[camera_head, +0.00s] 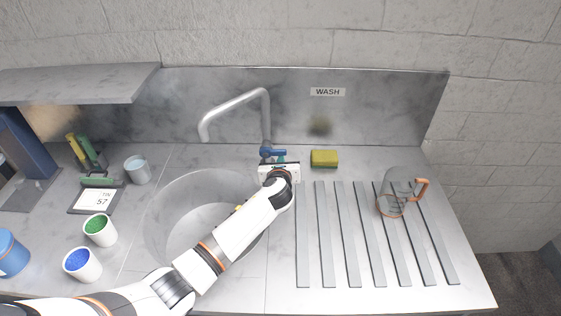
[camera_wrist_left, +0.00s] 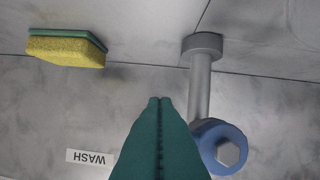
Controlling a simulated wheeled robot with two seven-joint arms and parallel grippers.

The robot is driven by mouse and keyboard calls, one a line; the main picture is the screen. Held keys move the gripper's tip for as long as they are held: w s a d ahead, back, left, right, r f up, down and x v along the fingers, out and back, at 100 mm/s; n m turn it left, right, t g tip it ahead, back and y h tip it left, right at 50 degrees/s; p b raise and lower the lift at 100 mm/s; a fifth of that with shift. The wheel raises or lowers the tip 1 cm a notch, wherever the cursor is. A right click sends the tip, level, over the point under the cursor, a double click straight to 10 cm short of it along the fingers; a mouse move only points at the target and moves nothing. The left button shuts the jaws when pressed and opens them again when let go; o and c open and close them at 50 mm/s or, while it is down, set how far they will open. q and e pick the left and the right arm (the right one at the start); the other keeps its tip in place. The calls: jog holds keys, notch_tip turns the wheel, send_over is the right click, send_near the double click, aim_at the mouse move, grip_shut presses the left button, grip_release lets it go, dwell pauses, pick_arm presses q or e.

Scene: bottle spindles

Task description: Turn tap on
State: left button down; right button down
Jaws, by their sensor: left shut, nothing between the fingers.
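The tap (camera_head: 235,103) is a grey curved pipe behind the round sink, its spout over the sink. Its blue handle (camera_head: 270,152) is low at the pipe's base. No water shows at the spout. In the left wrist view the tap's grey post stands at the right with a blue ring (camera_wrist_left: 229,134) on it. My left gripper (camera_head: 281,158) is close to the handle, on its right and front side. In the wrist view the teal fingers (camera_wrist_left: 160,100) are shut together and empty, beside the blue ring; I cannot tell whether they touch it. My right gripper is out of view.
A yellow-green sponge (camera_head: 324,159) lies right of the tap, also in the wrist view (camera_wrist_left: 67,50). A glass jug (camera_head: 398,190) with an orange handle stands on the slatted drainer. Cups (camera_head: 100,230) stand left of the sink (camera_head: 152,222). A steel backsplash (camera_head: 385,105) rises behind.

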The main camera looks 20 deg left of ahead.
aim_at(277, 150)
pick_arm(q)
jog(key=shift+r, duration=0.15)
jog(key=n, duration=0.1)
jog(key=r+n+h+p, duration=0.1)
jog(key=shift+d+r+n+p, duration=0.1)
jog(key=shift+r+n+p, duration=0.15)
jog(key=shift+n+p, duration=0.05)
jog(key=r+n+t+h, duration=0.1)
jog(key=n, duration=0.1)
jog(key=shift+r+n+h, duration=0.1)
jog(key=shift+n+h, duration=0.2)
jog(key=shift+a+r+n+t+h+b, duration=0.3)
jog(key=shift+n+t, duration=0.1)
jog(key=shift+n, duration=0.3)
jog(key=shift+s+a+r+n+t+b, duration=0.1)
jog(key=shift+a+r+n+t+b, duration=0.1)
jog(key=shift+n+b, duration=0.25)
jog(key=shift+a+r+n+t+b, duration=0.1)
jog(key=shift+r+n+t+b, duration=0.15)
jog(key=shift+n, duration=0.4)
jog(key=shift+s+a+r+n+t+h+b, duration=0.1)
jog(key=shift+a+r+n+t+h+b, duration=0.15)
jog(key=shift+n+b, duration=0.5)
jog(key=shift+s+a+r+n+t+h+b, duration=0.1)
jog(key=shift+a+r+n+t+h+b, duration=0.2)
jog(key=shift+n, duration=0.6)
jog(key=shift+s+a+r+n+t+h+b, duration=0.15)
jog(key=shift+a+n+t+b, duration=0.2)
jog(key=shift+n+b, duration=0.45)
jog(key=shift+w, duration=0.1)
